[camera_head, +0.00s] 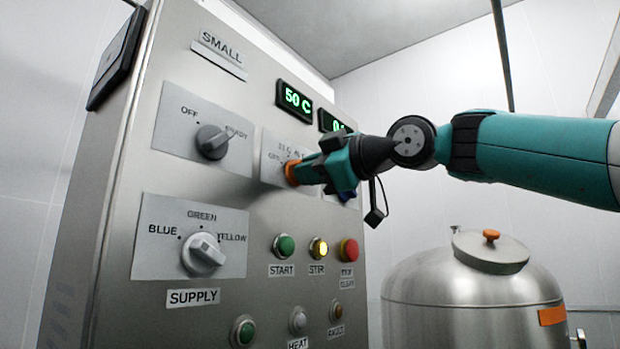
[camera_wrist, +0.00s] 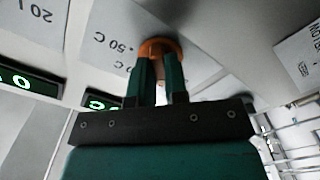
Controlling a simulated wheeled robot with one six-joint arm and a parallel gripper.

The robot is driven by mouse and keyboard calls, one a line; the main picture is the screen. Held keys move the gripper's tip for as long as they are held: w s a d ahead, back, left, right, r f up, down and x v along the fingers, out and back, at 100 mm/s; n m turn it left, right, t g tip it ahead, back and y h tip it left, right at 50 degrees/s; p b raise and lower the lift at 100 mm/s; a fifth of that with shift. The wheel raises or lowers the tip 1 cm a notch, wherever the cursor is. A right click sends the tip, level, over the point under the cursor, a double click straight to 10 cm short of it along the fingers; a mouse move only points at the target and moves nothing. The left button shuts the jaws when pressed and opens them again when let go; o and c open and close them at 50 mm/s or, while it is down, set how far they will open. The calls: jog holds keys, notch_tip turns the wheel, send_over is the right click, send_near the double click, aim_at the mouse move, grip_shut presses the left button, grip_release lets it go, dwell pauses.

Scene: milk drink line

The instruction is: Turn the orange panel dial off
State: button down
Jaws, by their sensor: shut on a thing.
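The orange panel dial (camera_head: 291,173) sits on a light grey plate (camera_head: 272,160) in the upper row of the steel panel. My gripper (camera_head: 303,173) reaches it from the right and is shut on the dial. In the wrist view the two teal fingers (camera_wrist: 160,85) stand on either side of the orange dial (camera_wrist: 158,47), close against it. The plate's "50 C" mark (camera_wrist: 127,42) shows beside it. The fingers cover most of the dial's grip, so I cannot tell which mark it points to. A green "50 C" display (camera_head: 294,99) is lit above.
A dark grey dial (camera_head: 212,141) and a white supply dial (camera_head: 203,254) are to the left. Below are a green start button (camera_head: 284,246), a lit yellow stir button (camera_head: 318,248) and a red button (camera_head: 349,250). A steel tank (camera_head: 470,295) stands at lower right.

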jog(key=shift+n+b, duration=0.6)
jog(key=shift+n, duration=1.5)
jog(key=c, duration=1.1)
grip_release()
jog(key=shift+c, duration=0.2)
jog(key=b+v, duration=0.3)
jog(key=v, duration=1.4)
jog(key=shift+s+d, duration=0.1)
jog(key=shift+d, duration=0.05)
